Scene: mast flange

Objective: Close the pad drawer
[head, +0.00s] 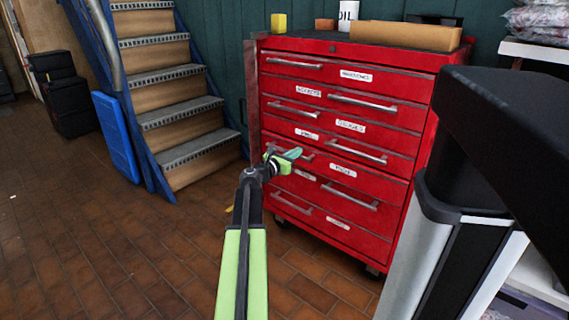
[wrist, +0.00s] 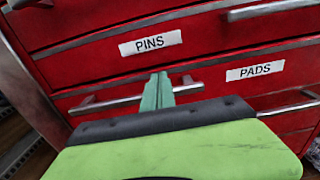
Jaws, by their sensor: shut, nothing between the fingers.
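The pad drawer (wrist: 215,82) is a red drawer front with a white PADS label on the right and a silver bar handle (wrist: 110,102) on the left. In the head view the drawer (head: 385,182) is in the middle of the red tool cabinet. Its front looks close to level with its neighbours; I cannot tell whether a small gap is left. My gripper (head: 291,153) is shut and empty, in front of the left part of this drawer. In the wrist view its green fingers (wrist: 157,88) overlap the handle; I cannot tell whether they touch it.
The PINS drawer (wrist: 100,62) is directly above. An oil can (head: 347,14) and boxes stand on the cabinet top. Stairs (head: 185,115) and a blue panel (head: 117,135) are at the left.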

